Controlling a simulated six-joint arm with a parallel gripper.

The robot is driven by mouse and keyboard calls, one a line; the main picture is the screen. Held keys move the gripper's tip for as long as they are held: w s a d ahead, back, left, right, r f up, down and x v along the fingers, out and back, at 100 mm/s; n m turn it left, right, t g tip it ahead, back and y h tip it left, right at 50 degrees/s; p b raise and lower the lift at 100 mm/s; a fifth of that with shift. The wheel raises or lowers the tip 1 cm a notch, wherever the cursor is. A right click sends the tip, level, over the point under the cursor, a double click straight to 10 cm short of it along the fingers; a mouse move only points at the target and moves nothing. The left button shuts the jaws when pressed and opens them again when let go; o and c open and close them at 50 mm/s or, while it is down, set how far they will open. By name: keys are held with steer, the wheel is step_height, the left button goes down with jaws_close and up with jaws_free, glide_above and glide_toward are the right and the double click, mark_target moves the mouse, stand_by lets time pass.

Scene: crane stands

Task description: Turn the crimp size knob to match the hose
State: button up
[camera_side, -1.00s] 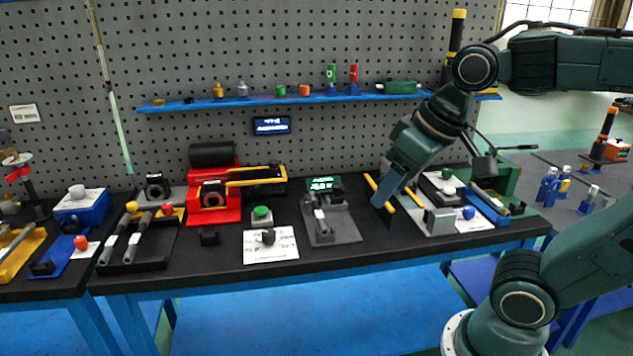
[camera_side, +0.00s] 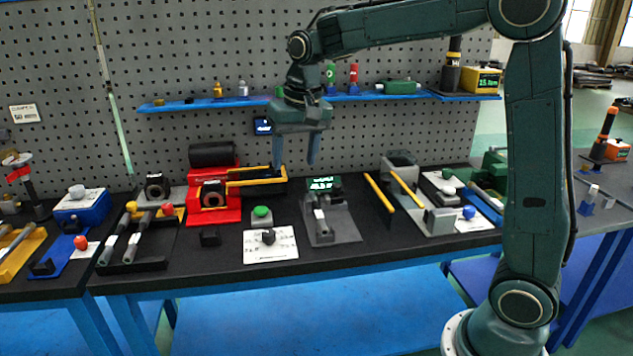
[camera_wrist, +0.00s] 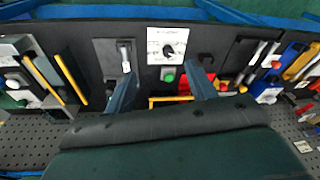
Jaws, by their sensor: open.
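The crimp size knob appears to be the dark knob (camera_side: 268,237) on a white printed plate (camera_side: 284,249) near the bench's front edge. The knob also shows in the wrist view (camera_wrist: 168,50), with the plate's markings too small to read. My gripper (camera_side: 294,163) is open and empty, pointing down high above the back of the bench, apart from the knob. In the wrist view its fingers (camera_wrist: 160,88) stand apart, with the plate beyond and between them. The hose cannot be made out for sure.
A green button (camera_side: 262,214) sits just behind the plate. A red machine (camera_side: 213,212) with a yellow frame stands to the left, and a grey fixture (camera_side: 345,230) with a lever and a lit display (camera_side: 323,184) to the right. A blue shelf (camera_side: 240,101) runs behind my gripper.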

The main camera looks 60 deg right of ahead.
steer(key=w+d+f+m+g, duration=0.1)
steer(key=w+d+f+m, duration=0.1)
steer(key=w+f, duration=0.4)
steer(key=m+g, duration=0.1)
glide_above(268, 232)
step_height(268, 232, down, 6)
steer(key=shift+r, duration=0.15)
step_height(268, 232, down, 14)
steer(key=shift+r, duration=0.15)
stand_by(0.3)
steer(key=c, duration=1)
